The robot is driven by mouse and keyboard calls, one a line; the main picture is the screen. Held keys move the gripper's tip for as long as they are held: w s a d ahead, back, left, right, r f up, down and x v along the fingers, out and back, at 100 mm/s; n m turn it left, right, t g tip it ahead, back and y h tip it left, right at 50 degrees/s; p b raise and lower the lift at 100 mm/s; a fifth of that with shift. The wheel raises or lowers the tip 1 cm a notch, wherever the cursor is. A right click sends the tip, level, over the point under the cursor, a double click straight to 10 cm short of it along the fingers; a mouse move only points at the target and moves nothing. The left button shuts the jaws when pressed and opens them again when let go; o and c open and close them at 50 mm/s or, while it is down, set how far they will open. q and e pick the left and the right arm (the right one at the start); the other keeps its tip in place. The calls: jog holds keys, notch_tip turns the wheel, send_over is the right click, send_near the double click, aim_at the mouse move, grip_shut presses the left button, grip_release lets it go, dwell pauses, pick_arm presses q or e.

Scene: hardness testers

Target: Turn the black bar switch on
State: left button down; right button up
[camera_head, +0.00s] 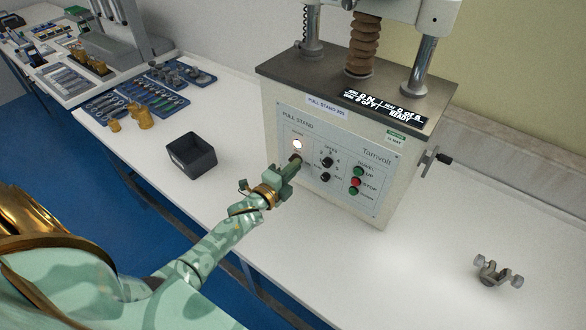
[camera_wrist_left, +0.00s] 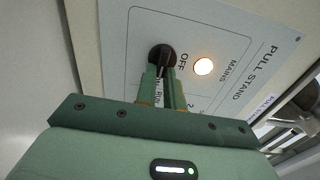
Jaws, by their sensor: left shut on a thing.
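The black bar switch (camera_wrist_left: 161,54) sits on the panel of the pull stand (camera_head: 340,165), beside the word OFF in the left wrist view. My left gripper (camera_wrist_left: 161,76) is shut on the switch's bar, its fingers on either side of it. In the head view my left gripper (camera_head: 292,166) reaches the left part of the panel and mostly hides the switch. The round mains lamp (camera_wrist_left: 204,66) near the switch glows warm white; it also shows in the head view (camera_head: 297,144). The display (camera_head: 384,108) on top is lit and includes READY. My right gripper is out of view.
Other knobs (camera_head: 327,162) and green and red buttons (camera_head: 356,182) share the panel. A dark open box (camera_head: 191,156) stands left on the white table, with blue tool trays behind. A metal clamp piece (camera_head: 497,270) lies at right. The front table is mostly clear.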

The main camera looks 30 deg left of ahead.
pick_arm(q)
jog(key=shift+f, duration=0.1)
jog(key=c, duration=1.5)
grip_release()
jog(key=s+a+p, duration=0.1)
jog(key=s, duration=1.5)
jog(key=shift+s, duration=0.2)
